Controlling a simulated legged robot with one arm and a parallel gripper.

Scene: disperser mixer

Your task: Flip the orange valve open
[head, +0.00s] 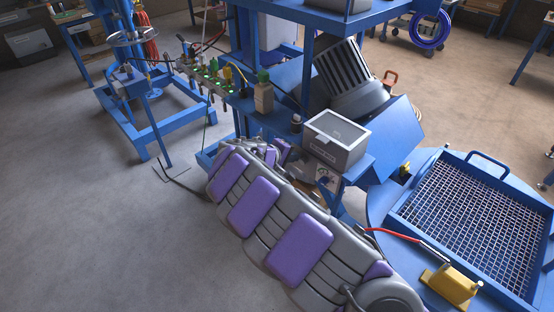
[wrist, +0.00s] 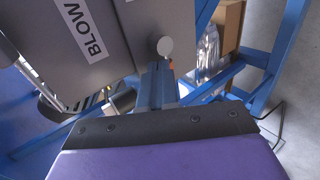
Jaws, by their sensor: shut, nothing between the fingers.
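My gripper (wrist: 160,68) shows in the wrist view as two narrow grey fingers, closed together and empty, reaching up from a dark plate above a purple pad. A small orange piece (wrist: 171,64) shows right at the fingertips, beside a pale round disc (wrist: 165,47). It may be part of the orange valve; most of it is hidden, and I cannot tell whether the fingers touch it. In the head view my purple and grey arm reaches toward the blue stand, and its end is hidden there. The valve cannot be made out in the head view.
A grey box (head: 337,140) stands on the blue stand's shelf; its label reads BLOW in the wrist view (wrist: 95,25). Blue frame bars (wrist: 285,55) and a brown box (wrist: 228,25) lie close on the right. A mesh-topped blue table (head: 470,225) stands at right. Open floor lies left.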

